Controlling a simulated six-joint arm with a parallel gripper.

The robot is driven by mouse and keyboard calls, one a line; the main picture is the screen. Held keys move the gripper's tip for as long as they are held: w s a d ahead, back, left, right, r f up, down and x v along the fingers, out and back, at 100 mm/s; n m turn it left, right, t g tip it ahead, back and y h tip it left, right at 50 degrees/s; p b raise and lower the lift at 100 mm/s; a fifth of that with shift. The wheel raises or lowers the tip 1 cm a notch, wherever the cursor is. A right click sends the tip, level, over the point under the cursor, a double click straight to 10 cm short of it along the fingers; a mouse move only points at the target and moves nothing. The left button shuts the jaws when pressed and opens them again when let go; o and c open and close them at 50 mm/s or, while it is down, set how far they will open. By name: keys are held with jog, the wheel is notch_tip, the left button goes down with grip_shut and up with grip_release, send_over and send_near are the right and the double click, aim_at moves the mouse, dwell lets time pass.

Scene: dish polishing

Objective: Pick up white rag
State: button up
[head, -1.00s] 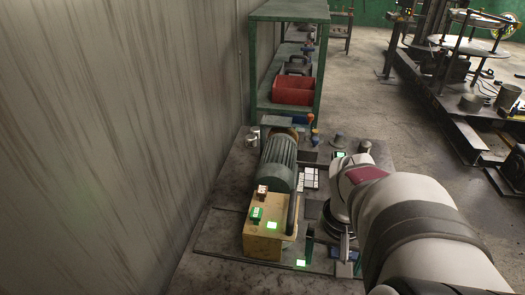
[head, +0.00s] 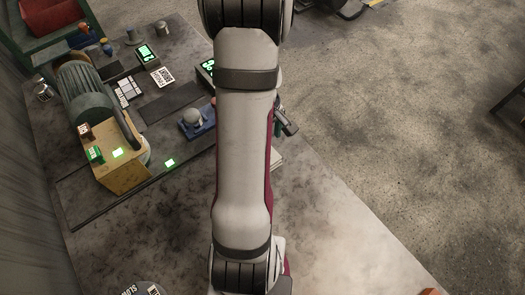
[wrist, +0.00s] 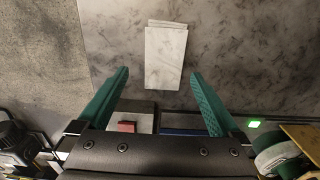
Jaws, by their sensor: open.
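A white folded rag (wrist: 165,58) lies flat on the grey marbled tabletop, at the top middle of the wrist view. It looks like stacked layers with slightly uneven edges. My gripper (wrist: 160,75) is open and empty, its two green fingers spread wide. In the wrist picture the rag's near part falls between the fingertips, but neither finger visibly touches it. How high the fingers are above the table I cannot tell. In the head view a pale edge of the rag (head: 277,160) shows beside my arm, which hides the rest.
A motor-driven polishing machine (head: 90,100) with lit green labels stands at the left of the table. A blue fixture with a grey knob (head: 196,120) sits left of my arm.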

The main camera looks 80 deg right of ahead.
jog(key=f, duration=0.5)
jog(key=shift+a+f, duration=0.1)
jog(key=shift+a, duration=0.2)
grip_shut()
